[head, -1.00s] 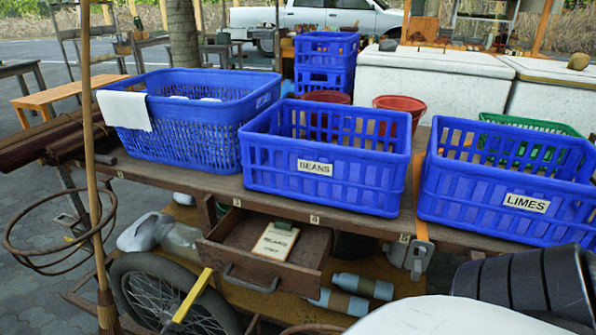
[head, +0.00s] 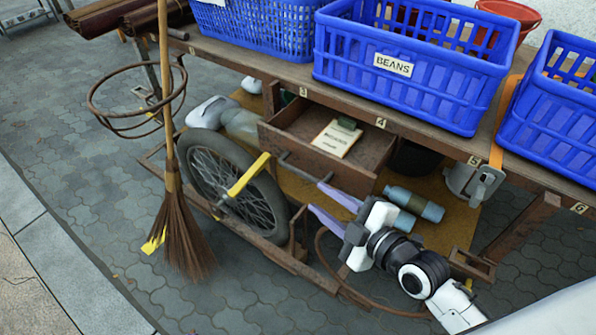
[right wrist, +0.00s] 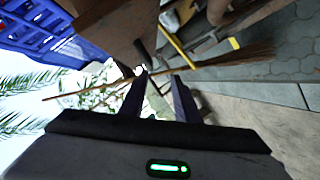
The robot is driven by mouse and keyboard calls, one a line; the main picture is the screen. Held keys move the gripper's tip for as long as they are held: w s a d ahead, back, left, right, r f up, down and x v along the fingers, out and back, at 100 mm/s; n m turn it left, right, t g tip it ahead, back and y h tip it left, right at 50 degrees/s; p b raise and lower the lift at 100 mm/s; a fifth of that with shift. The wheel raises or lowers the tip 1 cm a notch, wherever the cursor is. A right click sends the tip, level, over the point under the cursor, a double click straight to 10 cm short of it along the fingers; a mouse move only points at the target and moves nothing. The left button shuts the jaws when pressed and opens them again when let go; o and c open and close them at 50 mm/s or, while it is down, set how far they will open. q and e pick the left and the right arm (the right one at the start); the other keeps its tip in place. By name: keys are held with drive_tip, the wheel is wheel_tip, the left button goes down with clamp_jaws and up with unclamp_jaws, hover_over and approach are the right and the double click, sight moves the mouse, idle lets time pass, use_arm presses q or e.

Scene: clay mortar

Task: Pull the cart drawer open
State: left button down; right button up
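The brown wooden cart drawer (head: 358,172) is pulled out from under the cart top, below the label 4. A card and a small dark green item lie inside it. Its dark bar handle (head: 300,167) runs along the front; a dark bar, likely this handle (right wrist: 147,50), shows ahead of the fingers in the right wrist view. My right gripper (head: 318,198) is open, its two purple fingers apart and empty, just in front of the handle's right end. Its fingers also show spread in the right wrist view (right wrist: 162,82). I cannot tell whether they touch the handle. My left gripper is out of view.
Blue crates, one labelled BEANS (head: 410,75), stand on the cart top (head: 250,75). A wheel (head: 230,185), yellow bar (head: 248,175) and broom (head: 185,220) are left of the drawer. Bottles (head: 415,204) lie on the lower shelf.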

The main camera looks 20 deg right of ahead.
sight(301, 175)
drive_tip(key=shift+n+t, duration=0.3)
drive_tip(key=shift+n, duration=0.3)
drive_tip(key=x, duration=0.3)
drive_tip(key=r+b+x, duration=0.1)
drive_tip(key=x, duration=0.3)
drive_tip(key=b+x, duration=0.1)
drive_tip(key=x, duration=0.3)
drive_tip(key=shift+w+d+r, duration=0.25)
drive_tip(key=shift+d+r, duration=0.05)
drive_tip(key=shift+d, duration=0.05)
clamp_jaws()
